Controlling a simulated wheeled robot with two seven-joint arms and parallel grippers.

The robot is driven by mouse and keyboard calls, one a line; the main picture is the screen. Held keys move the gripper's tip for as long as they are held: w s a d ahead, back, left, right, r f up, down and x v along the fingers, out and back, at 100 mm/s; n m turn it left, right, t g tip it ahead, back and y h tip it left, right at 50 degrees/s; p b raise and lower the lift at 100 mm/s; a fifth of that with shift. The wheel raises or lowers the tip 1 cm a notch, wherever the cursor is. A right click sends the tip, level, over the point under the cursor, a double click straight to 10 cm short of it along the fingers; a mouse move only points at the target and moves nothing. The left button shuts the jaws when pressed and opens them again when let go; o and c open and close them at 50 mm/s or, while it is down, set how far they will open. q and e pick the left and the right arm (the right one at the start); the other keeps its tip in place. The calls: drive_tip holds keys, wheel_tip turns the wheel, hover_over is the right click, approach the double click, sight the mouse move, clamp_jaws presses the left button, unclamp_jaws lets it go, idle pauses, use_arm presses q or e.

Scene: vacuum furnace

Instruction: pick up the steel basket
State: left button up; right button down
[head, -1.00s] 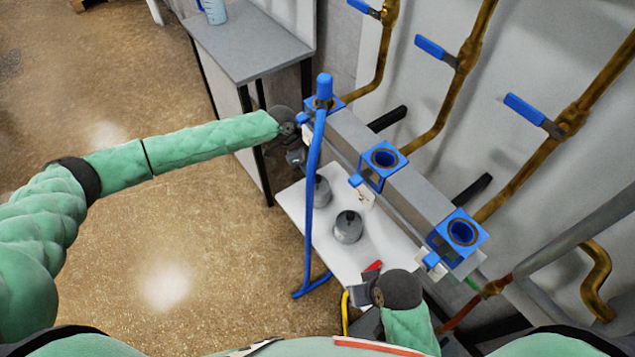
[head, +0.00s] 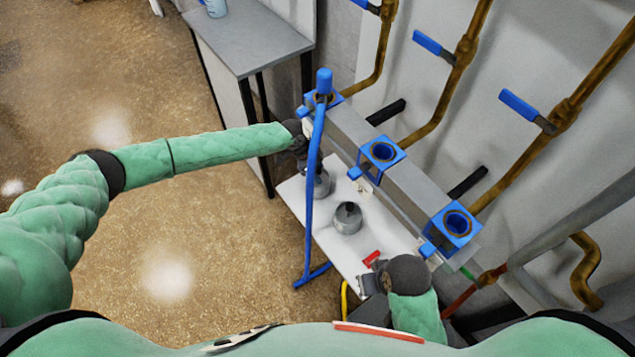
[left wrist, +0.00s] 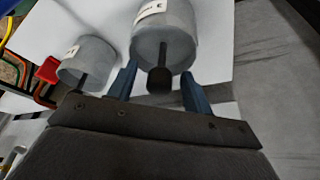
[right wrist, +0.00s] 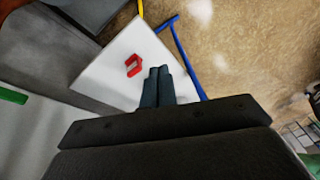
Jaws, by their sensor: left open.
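Two grey cylinders with dark knobs stand on a white shelf (head: 345,262). They are the only basket-like things I see; I cannot tell for sure which is the steel basket. The far cylinder (head: 325,183) is partly hidden by my left gripper (head: 314,168) and the blue post. In the left wrist view, my left gripper (left wrist: 160,86) is open, its fingers either side of this cylinder's knob (left wrist: 158,80); contact is unclear. The near cylinder (head: 347,221) stands apart, at left in that view (left wrist: 85,65). My right gripper (right wrist: 157,84) is shut and empty above the shelf's near end.
A blue post (head: 312,205) rises in front of the shelf. A grey beam with blue sockets (head: 382,152) runs behind it. A red piece (head: 371,258) lies near my right gripper. Brass pipes with blue levers (head: 434,46) line the wall. A grey table (head: 250,45) stands beyond.

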use_arm(q)
drive_tip(key=c, duration=1.1)
use_arm(e)
drive_tip(key=shift+s+d+f, duration=0.1)
drive_tip(key=shift+s, duration=0.05)
drive_tip(key=shift+s, duration=0.1)
